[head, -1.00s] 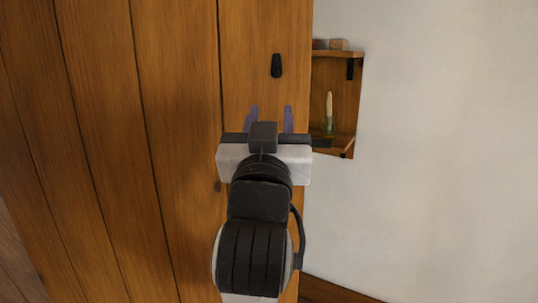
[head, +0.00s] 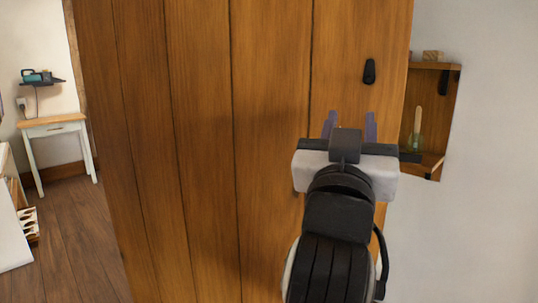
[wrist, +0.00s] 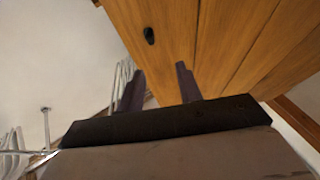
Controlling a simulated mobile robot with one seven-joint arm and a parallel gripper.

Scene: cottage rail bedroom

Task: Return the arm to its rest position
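My gripper (head: 350,127) is raised in front of a tall wooden plank door (head: 205,130) in the head view. Its two purple-grey fingers stand apart with nothing between them. My arm reaches up from the bottom of the picture, right of centre. In the wrist view my gripper (wrist: 160,92) also shows parted, empty fingers, with the wooden door (wrist: 225,45) beyond them. A dark handle (head: 370,71) sits on the door above the fingertips. It also shows in the wrist view (wrist: 149,35). I cannot tell the exact gap between fingers and door.
A wooden corner shelf (head: 436,120) with a candle-like item (head: 416,125) stands right of the door. A small white-legged table (head: 55,127) stands at far left below a wall shelf (head: 45,82) with a teal object. Wooden floor (head: 70,240) is open at lower left.

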